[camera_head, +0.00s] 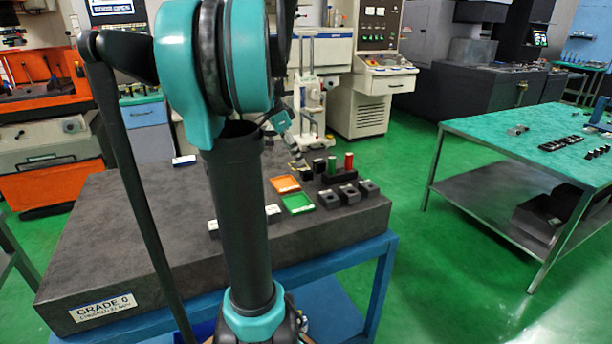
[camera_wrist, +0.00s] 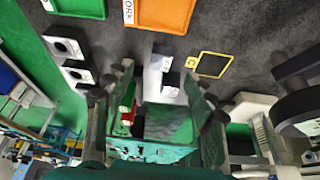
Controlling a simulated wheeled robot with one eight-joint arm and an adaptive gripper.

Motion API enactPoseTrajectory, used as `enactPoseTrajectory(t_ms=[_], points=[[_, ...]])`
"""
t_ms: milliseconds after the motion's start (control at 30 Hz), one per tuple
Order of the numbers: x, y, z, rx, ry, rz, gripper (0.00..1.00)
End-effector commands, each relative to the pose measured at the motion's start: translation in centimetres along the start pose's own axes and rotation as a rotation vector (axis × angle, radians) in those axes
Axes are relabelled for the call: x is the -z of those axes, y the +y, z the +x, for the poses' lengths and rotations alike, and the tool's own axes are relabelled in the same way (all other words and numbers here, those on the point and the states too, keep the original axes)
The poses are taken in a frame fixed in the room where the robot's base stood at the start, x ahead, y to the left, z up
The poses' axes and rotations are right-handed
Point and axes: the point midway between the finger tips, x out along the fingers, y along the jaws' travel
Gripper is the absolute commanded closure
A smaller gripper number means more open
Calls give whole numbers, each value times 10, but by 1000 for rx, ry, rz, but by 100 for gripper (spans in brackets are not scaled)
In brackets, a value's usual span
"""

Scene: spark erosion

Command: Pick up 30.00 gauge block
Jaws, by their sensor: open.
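My gripper (camera_wrist: 158,78) is open over the dark granite plate (camera_head: 130,215); in the head view it (camera_head: 298,158) is near the plate's back right part. In the wrist view a pale metal block with dark ends, possibly the 30.00 gauge block (camera_wrist: 153,80), shows between the open fingers. I cannot read any size on it, nor tell whether a finger touches it. In the head view I cannot make this block out clearly near the gripper.
An orange tray (camera_head: 285,184) and a green tray (camera_head: 298,203) lie on the plate. Several black holed blocks (camera_head: 349,194) stand right of them. A rack (camera_head: 338,177) holds green and red upright pieces. A yellow-edged dark square (camera_wrist: 210,65) lies right of the pale block.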

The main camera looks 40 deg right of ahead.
Motion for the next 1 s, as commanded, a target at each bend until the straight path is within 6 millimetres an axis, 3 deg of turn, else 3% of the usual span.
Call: enactPoseTrajectory(t_ms=[333, 633, 933, 1000], points=[[2, -1, 28, -1, 0, 1, 45], [8, -4, 68, 0, 0, 1, 45], [7, -3, 73, 0, 0, 0, 45], [7, -3, 73, 0, 0, 0, 51]])
